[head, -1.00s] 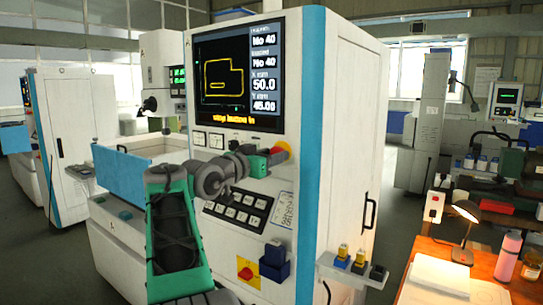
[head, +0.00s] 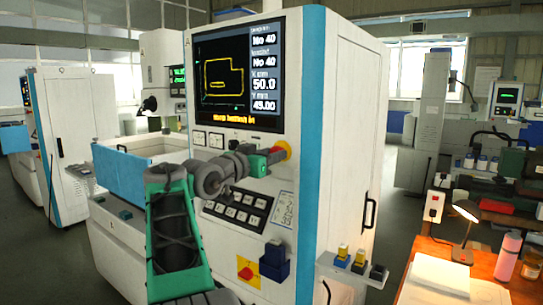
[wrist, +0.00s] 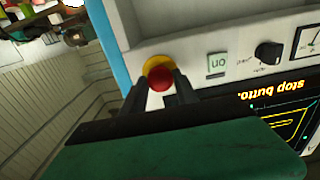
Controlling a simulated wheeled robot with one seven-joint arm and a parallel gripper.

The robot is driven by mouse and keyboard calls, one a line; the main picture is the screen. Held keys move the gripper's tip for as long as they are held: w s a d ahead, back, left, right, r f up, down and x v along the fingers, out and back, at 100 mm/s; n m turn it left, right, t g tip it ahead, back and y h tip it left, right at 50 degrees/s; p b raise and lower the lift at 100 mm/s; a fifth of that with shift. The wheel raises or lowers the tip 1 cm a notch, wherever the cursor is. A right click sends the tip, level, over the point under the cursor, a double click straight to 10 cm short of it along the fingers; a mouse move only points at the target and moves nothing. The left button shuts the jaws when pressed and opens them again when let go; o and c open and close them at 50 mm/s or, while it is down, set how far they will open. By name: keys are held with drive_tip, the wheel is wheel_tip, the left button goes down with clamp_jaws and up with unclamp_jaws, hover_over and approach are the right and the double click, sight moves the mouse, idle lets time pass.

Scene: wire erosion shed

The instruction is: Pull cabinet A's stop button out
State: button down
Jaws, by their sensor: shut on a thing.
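The white cabinet (head: 296,220) with blue edge strips stands in the middle of the head view. Its screen (head: 237,75) shows a yellow outline and a line reading "stop button in". The red stop button (wrist: 160,77) with its yellow collar (wrist: 157,62) shows in the wrist view, between my fingertips. In the head view my gripper (head: 277,155) is at the panel below the screen, and the yellow collar (head: 286,147) and some red show just past it. My gripper is shut on the red button, one finger on each side.
A key panel (head: 234,208) is below my arm. A rotary knob (wrist: 268,53) and a labelled plate (wrist: 217,65) sit beside the button. A small shelf (head: 350,270) juts from the cabinet's right side. An orange table with a lamp (head: 465,225) stands at right.

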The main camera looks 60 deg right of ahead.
idle(0.5)
drive_tip(key=shift+a+b, duration=0.45)
drive_tip(key=shift+b, duration=0.05)
drive_tip(key=c, duration=1.3)
unclamp_jaws()
drive_tip(key=shift+w+f, duration=0.1)
drive_tip(key=shift+c, duration=0.2)
drive_tip(key=shift+o, duration=0.8)
drive_tip(key=shift+a, duration=0.25)
drive_tip(key=shift+o, duration=1.3)
drive_tip(key=shift+d, duration=0.1)
